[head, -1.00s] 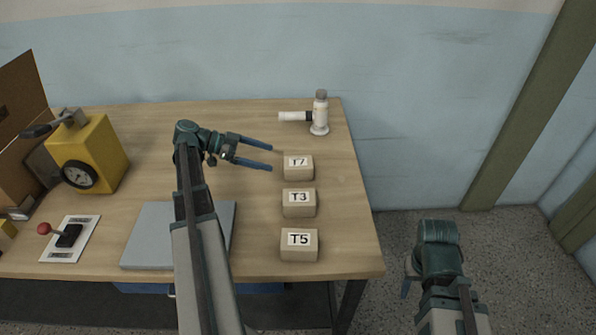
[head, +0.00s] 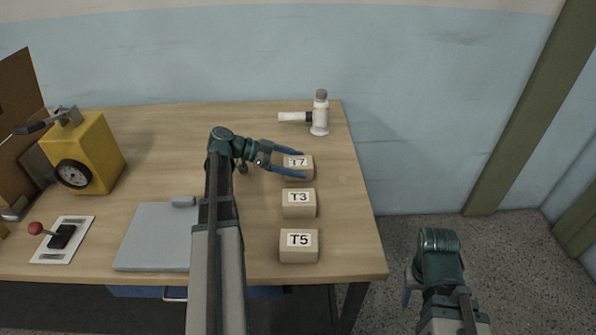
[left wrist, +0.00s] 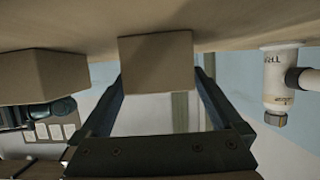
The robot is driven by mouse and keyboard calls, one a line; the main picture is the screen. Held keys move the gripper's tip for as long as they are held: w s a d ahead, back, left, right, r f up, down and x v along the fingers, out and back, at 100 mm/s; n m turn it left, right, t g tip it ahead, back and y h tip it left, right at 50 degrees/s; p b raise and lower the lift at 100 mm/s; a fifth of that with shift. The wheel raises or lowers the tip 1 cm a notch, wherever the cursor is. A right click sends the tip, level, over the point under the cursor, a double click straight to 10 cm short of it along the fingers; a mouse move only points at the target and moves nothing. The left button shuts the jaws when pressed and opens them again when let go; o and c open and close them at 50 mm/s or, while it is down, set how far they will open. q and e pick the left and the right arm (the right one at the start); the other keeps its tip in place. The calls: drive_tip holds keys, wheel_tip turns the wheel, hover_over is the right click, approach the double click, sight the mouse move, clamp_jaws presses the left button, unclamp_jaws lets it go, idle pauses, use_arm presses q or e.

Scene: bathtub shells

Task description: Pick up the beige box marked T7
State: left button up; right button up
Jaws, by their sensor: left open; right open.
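The beige box marked T7 (head: 300,168) sits on the table at the far end of a row of three boxes. My left gripper (head: 295,163) is open, with its fingers on either side of the T7 box. In the left wrist view the T7 box (left wrist: 156,62) shows between the tips of the open left fingers (left wrist: 158,85). I cannot tell whether the fingers touch it. My right gripper (head: 408,288) is off the table at the right, largely hidden behind its own arm.
Boxes T3 (head: 299,204) and T5 (head: 299,246) stand nearer in the same row. A white and grey object (head: 320,115) stands behind T7. A yellow device (head: 95,150), a lever plate (head: 62,240) and a grey slab (head: 150,235) are at left.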

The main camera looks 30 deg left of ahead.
use_arm(q)
drive_tip(key=shift+w+d+f, duration=0.2)
drive_tip(key=shift+w+d, duration=0.05)
drive_tip(key=shift+d, duration=0.05)
drive_tip(key=c, duration=1.5)
drive_tip(key=shift+r, duration=0.1)
